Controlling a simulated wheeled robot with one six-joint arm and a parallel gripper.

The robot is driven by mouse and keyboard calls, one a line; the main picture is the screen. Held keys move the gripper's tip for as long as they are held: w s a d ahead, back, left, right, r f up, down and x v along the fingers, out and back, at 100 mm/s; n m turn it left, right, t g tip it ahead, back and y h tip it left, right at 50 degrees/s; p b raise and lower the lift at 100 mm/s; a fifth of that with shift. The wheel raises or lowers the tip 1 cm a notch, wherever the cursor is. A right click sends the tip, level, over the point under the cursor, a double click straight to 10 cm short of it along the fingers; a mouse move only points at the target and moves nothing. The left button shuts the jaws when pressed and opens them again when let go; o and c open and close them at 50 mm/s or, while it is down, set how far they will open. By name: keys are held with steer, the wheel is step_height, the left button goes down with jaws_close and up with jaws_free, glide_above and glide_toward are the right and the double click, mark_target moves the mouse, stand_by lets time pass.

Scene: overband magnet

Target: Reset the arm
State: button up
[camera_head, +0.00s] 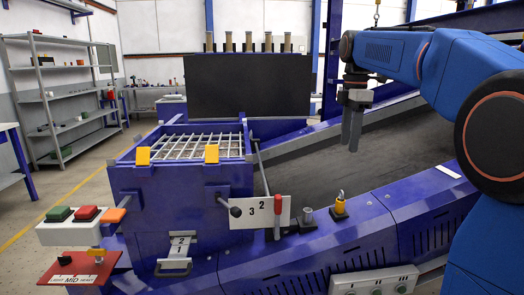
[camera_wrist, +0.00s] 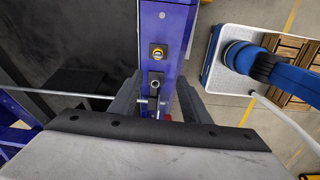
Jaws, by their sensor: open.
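My blue arm reaches in from the right in the head view. My gripper (camera_head: 351,136) hangs from it, pointing down above the dark conveyor belt (camera_head: 375,140). In the wrist view my gripper (camera_wrist: 155,100) shows its two dark fingers apart, with nothing between them. Below the fingers lies the blue machine frame (camera_wrist: 165,30) with a yellow-ringed fitting (camera_wrist: 158,52). The fingers look clear of the frame.
A blue box with a white grid (camera_head: 195,146) stands left of the belt. A red-handled lever (camera_head: 277,205) and a yellow fitting (camera_head: 340,204) rise from the front frame. Red, green and orange buttons (camera_head: 87,213) sit at the left. Grey shelves (camera_head: 65,100) stand behind.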

steer(key=s+a+f+m+t, duration=0.2)
steer(key=s+f+m, duration=0.6)
steer(key=s+f, duration=0.5)
steer(key=s+a+f+m+t, duration=0.2)
steer(key=s+f+m, duration=0.7)
steer(key=s, duration=1)
step_height(320, 180, down, 4)
steer(key=shift+s+f+t, duration=0.2)
steer(key=shift+s+t, duration=0.1)
